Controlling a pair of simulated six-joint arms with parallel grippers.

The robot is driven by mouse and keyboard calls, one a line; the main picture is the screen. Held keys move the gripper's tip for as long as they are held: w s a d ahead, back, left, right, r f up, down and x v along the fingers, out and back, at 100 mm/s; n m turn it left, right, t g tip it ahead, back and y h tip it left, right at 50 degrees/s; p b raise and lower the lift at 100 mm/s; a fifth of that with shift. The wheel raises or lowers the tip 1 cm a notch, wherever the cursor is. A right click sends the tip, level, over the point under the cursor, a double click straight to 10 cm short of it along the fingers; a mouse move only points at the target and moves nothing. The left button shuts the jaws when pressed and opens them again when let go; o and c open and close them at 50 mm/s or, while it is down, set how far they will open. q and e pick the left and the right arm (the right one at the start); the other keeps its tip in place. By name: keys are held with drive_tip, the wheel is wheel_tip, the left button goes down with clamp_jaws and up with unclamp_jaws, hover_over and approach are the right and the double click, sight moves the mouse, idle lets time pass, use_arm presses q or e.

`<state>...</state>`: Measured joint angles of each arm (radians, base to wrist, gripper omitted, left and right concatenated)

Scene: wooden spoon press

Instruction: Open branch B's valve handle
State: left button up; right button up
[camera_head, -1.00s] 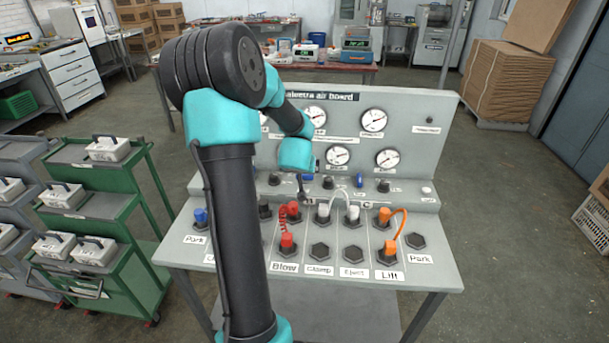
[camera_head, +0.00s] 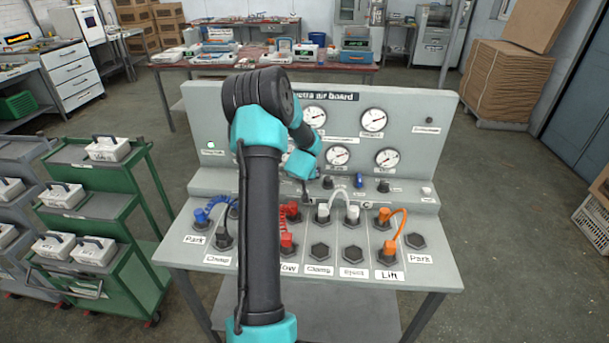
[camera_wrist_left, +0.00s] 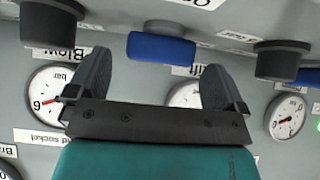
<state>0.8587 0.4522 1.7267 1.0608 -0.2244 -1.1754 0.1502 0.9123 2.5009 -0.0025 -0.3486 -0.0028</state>
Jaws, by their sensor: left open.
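My left gripper (camera_wrist_left: 158,62) is open and empty in the left wrist view. Its two dark fingers sit apart on either side of a blue handle (camera_wrist_left: 161,48), which lies just beyond the fingertips; I cannot tell whether they touch. A dark round knob or fitting stands on each side of it. In the head view my left arm reaches over the air board (camera_head: 420,180), its wrist near the ledge, and hides part of the ledge row. A blue handle (camera_head: 358,180) shows right of the wrist. I cannot read which handle is branch B's. My right gripper is not in view.
Round gauges (camera_head: 373,119) line the upright panel. In front, a blue hose (camera_head: 217,203), a red hose (camera_head: 284,222), a white hose (camera_head: 340,196) and an orange hose (camera_head: 400,220) stand on the sloping deck. A green trolley (camera_head: 110,210) is at the left.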

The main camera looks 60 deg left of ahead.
use_arm(q)
drive_tip(key=shift+x, duration=1.2)
drive_tip(key=shift+c, duration=0.3)
drive_tip(key=c, duration=0.9)
drive_tip(key=shift+o, duration=0.2)
drive_tip(key=shift+n+g+y, duration=0.3)
drive_tip(key=shift+n, duration=0.3)
drive_tip(key=n+g, duration=0.2)
drive_tip(key=shift+n+y, duration=0.3)
drive_tip(key=shift+y, duration=0.1)
drive_tip(key=shift+n+g, duration=1.3)
drive_tip(key=shift+n, duration=0.4)
